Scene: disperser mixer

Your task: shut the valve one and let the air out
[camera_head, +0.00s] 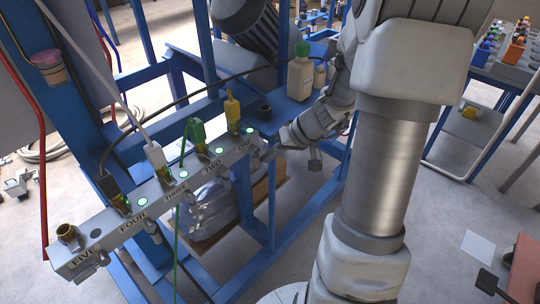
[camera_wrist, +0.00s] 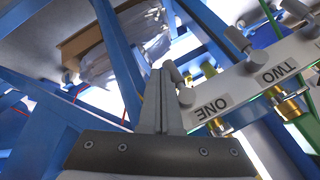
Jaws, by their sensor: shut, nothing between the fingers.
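The grey manifold bar (camera_head: 100,240) runs diagonally in the head view, with labels FIVE to ONE; ONE is at the far right end. Valve one shows in the wrist view as a grey handle (camera_wrist: 184,94) beside the ONE label (camera_wrist: 210,107). My gripper (camera_head: 266,153) is at the bar's ONE end in the head view. In the wrist view its fingers (camera_wrist: 160,80) are together and empty, just left of the valve one handle. I cannot tell whether they touch it. A yellow connector (camera_head: 232,110) stands on the bar near ONE, and a green light (camera_head: 250,131) glows there.
A blue frame (camera_head: 200,70) surrounds the bar. A cream bottle (camera_head: 301,76) stands on a blue shelf behind my gripper. A green connector (camera_head: 196,132) and a white cable (camera_head: 125,105) rise from the bar. Valve two's handle (camera_wrist: 236,38) is close by in the wrist view.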

